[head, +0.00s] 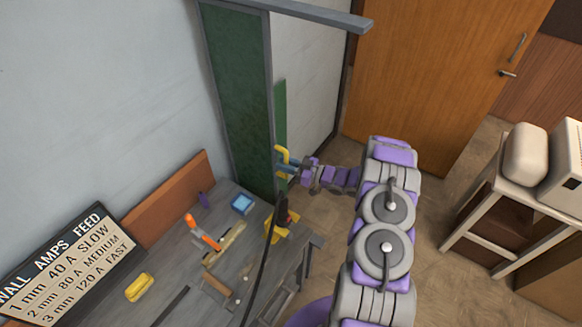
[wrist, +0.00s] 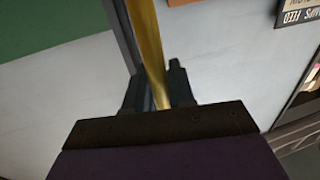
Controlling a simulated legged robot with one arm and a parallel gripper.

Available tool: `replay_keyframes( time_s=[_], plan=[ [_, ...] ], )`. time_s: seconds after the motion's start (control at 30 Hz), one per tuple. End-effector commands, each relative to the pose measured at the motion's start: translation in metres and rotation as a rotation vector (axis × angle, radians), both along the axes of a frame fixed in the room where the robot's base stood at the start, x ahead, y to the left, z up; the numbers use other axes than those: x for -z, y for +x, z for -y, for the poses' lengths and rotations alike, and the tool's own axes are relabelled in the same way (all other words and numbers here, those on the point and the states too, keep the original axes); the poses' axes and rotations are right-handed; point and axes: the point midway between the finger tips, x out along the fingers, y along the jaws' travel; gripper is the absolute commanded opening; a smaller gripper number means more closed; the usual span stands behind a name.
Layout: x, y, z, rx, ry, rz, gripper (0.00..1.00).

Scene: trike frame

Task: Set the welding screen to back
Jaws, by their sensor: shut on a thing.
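The welding screen (head: 238,95) is a dark green panel in a grey frame, standing against the wall beyond the workbench. A second, narrower green strip (head: 280,130) shows just right of its frame post. A yellow handle (head: 281,151) sticks out at the screen's right edge. My gripper (head: 284,168) is at that handle, and its dark jaws (wrist: 158,92) are shut on the yellow bar (wrist: 147,42) in the wrist view. Green panel (wrist: 55,25) fills that view's top left. The handle's lower part is hidden by my gripper.
A grey rail (head: 320,15) runs overhead to the right. A settings sign (head: 70,265) leans at left. A wooden door (head: 430,75) and a side table (head: 495,205) stand right.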

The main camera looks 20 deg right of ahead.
Motion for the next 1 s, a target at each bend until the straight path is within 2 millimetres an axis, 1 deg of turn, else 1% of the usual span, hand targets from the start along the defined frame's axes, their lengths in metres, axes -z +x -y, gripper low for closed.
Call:
replay_keyframes(
  time_s=[0.03,0.1,0.4,0.43,0.6,0.87,1.0],
  plan=[
    [0.001,0.007,-0.004,0.001,-0.001,0.000,0.00],
    [0.001,0.012,-0.008,0.003,0.000,-0.001,0.00],
    [0.001,0.015,-0.009,0.004,0.001,-0.001,0.00],
    [0.001,0.016,-0.009,0.005,0.000,0.000,0.26],
    [0.000,0.015,-0.009,0.004,-0.001,0.001,0.42],
    [-0.001,0.013,-0.009,0.003,-0.001,0.002,0.42],
    [-0.001,0.006,0.000,0.006,-0.001,0.002,0.42]
  ],
)
